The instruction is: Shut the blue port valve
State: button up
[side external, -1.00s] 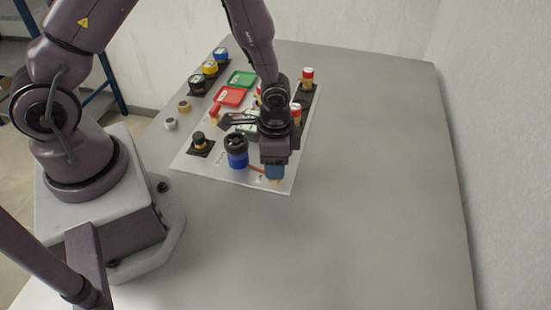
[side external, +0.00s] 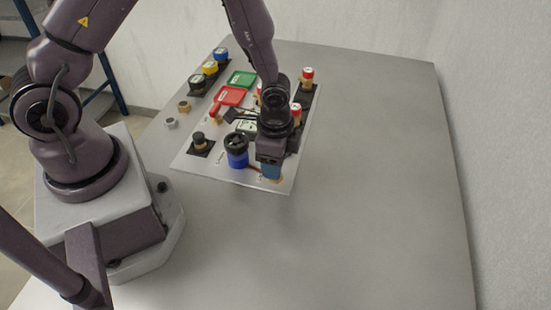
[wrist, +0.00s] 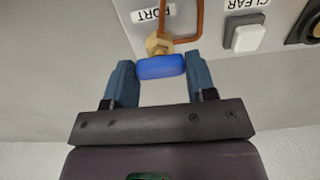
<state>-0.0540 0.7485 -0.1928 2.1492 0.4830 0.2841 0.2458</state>
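The port valve's blue handle (wrist: 161,67) sits on a brass body (wrist: 158,44) by the upside-down PORT label in the wrist view. The handle lies crosswise in the picture. My gripper (wrist: 160,58) has its two blue-grey fingers apart, one at each end of the handle. Any gap between the fingers and the handle is too small to tell, so I cannot say if they touch. In the side view my gripper (side external: 270,171) is low over the panel's near right corner and hides the blue handle. Some brass (side external: 278,181) shows beside the fingertips.
A copper pipe (wrist: 201,20) runs up from the valve. A white button (wrist: 245,37) labelled CLEAR is to its right. In the side view a blue canister with a black top (side external: 236,151) stands close left of my gripper on the panel (side external: 225,176). The table to the right is clear.

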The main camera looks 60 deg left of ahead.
jog(key=o, duration=0.4)
jog(key=shift+o, duration=0.2)
jog(key=shift+r, duration=0.1)
notch_tip(320, 180, up, 13)
dwell(0.3)
jog(key=s+a+r+n+t, duration=0.2)
jog(key=s+r+n, duration=0.2)
jog(key=r, duration=0.5)
jog(key=s+a+r+n+t, duration=0.2)
jog(key=s+r+n, duration=0.3)
jog(key=s+r, duration=0.3)
jog(key=shift+s+r+t, duration=0.3)
jog(key=shift+r+t, duration=0.2)
jog(key=shift+t, duration=0.3)
